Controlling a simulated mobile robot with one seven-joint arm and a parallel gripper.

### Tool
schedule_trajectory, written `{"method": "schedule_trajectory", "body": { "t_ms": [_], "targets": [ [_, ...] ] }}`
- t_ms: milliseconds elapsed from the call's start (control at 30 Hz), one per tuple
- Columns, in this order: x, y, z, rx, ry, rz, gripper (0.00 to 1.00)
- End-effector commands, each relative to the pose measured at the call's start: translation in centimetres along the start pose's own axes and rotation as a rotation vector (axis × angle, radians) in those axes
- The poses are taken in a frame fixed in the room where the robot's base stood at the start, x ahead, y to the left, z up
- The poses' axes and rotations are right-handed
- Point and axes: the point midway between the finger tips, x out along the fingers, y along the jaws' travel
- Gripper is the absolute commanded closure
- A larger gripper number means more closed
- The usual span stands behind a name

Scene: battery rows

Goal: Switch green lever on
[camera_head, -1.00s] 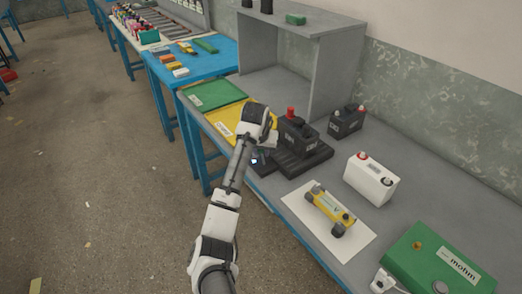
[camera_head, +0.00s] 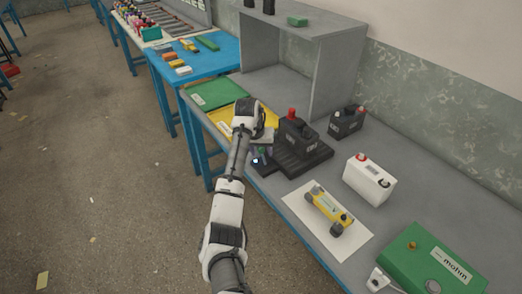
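A small green part (camera_head: 263,150), possibly the green lever, shows at the left end of a black base (camera_head: 302,160), close to the end of my arm. It is too small to tell its position. A black battery (camera_head: 297,138) with a red top stands on this base. A small bright bluish-white spot (camera_head: 256,161) shows just below the green part. The wrist of my arm (camera_head: 248,118) is over the table's front edge, left of the battery. My gripper's fingers cannot be made out, so neither their opening nor any contact shows.
A green box (camera_head: 415,262) marked "mohm" is at lower right. A yellow toy-like car (camera_head: 330,207) lies on white paper. A white battery (camera_head: 370,180) and another black battery (camera_head: 346,122) stand behind. Green (camera_head: 217,93) and yellow (camera_head: 222,113) trays lie to the left.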

Motion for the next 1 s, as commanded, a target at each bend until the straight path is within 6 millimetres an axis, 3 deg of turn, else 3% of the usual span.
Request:
{"method": "schedule_trajectory", "body": {
  "t_ms": [233, 367, 800, 1000],
  "targets": [
    [-0.1, 0.0, 0.0, 0.000, -0.001, 0.000, 0.55],
    [-1.3, 0.0, 0.0, 0.000, 0.002, 0.000, 0.55],
    [-11.2, -0.1, -0.1, 0.000, 0.003, -0.003, 0.55],
    [-13.5, 0.0, -0.1, 0.000, 0.001, -0.002, 0.55]
  ]
}}
